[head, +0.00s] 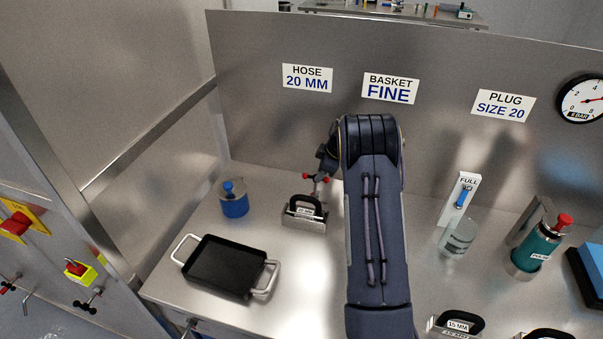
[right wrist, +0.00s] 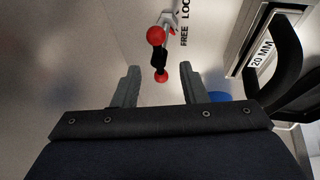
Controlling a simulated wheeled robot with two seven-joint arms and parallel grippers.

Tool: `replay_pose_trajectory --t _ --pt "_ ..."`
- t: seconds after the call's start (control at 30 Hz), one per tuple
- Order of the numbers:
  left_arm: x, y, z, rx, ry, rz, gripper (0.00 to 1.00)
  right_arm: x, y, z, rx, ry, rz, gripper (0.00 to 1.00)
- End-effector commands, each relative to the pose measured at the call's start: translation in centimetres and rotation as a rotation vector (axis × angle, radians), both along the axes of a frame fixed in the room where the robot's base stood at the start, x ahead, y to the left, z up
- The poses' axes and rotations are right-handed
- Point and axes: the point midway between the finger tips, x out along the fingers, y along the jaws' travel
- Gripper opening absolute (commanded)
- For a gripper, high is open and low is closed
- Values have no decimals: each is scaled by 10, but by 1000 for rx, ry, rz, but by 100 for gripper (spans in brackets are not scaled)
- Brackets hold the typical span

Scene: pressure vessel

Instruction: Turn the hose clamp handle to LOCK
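The hose clamp handle (right wrist: 158,57), a dark bar with a red knob at each end, shows in the right wrist view. It lies nearly upright in that picture, beside FREE and partly cut-off LOCK lettering (right wrist: 184,30). In the head view its red knobs (head: 325,180) show just left of my right arm. My right gripper (right wrist: 159,84) is open, with one finger on each side of the near red knob in the picture. I see no clear contact. In the head view my right gripper (head: 325,164) is partly hidden by its own arm. My left gripper is out of view.
A 20 MM black-handled block (head: 304,214) stands close to the clamp, at right in the wrist view (right wrist: 262,55). A clear cylinder (head: 458,238) and a teal bottle (head: 533,250) stand right.

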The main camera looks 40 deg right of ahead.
Motion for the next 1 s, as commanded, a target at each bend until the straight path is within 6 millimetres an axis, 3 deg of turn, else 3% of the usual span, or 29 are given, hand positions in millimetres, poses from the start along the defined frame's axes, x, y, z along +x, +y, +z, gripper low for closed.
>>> replay_pose_trajectory --t 0.5,0.87,1.0 --pt "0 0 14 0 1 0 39 28 7 -63 1 1 2 39" --pt "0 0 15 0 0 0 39 31 8 -70 1 0 1 39" --pt "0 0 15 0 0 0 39 31 8 -69 1 0 1 22"
